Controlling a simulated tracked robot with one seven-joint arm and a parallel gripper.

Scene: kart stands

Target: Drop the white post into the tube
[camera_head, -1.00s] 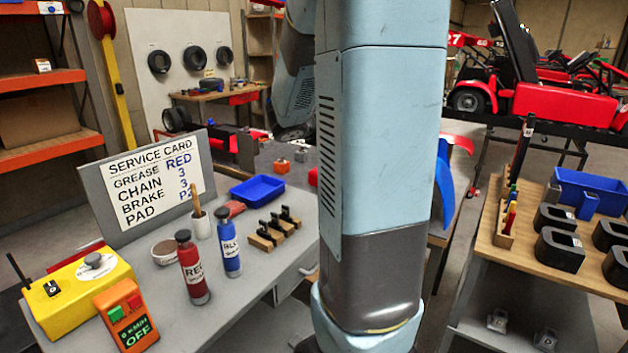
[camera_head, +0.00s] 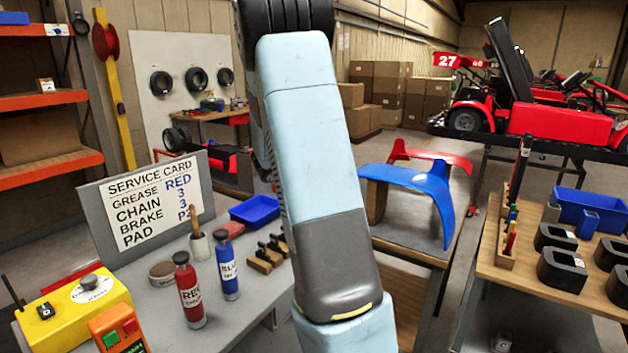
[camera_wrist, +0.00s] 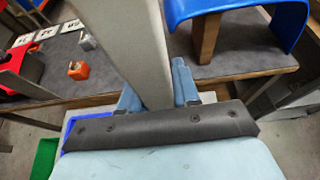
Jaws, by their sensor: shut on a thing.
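In the wrist view, my gripper (camera_wrist: 158,92) is shut on a pale grey-white post (camera_wrist: 142,50). One finger is on each side of it, and the post runs up out of the top of the picture. It seems to be held clear of the bench below, but its ends are not in view. In the head view my arm crosses the middle of the picture, and my gripper and the post are not seen there. I cannot make out the tube in either view.
The grey bench (camera_head: 243,318) at left carries a service card (camera_head: 152,200), a red bottle (camera_head: 189,290), a blue bottle (camera_head: 227,268), and a yellow box (camera_head: 75,303). A blue fairing (camera_head: 420,186) stands right of my arm. A wooden cart (camera_head: 520,268) with black holders is at far right.

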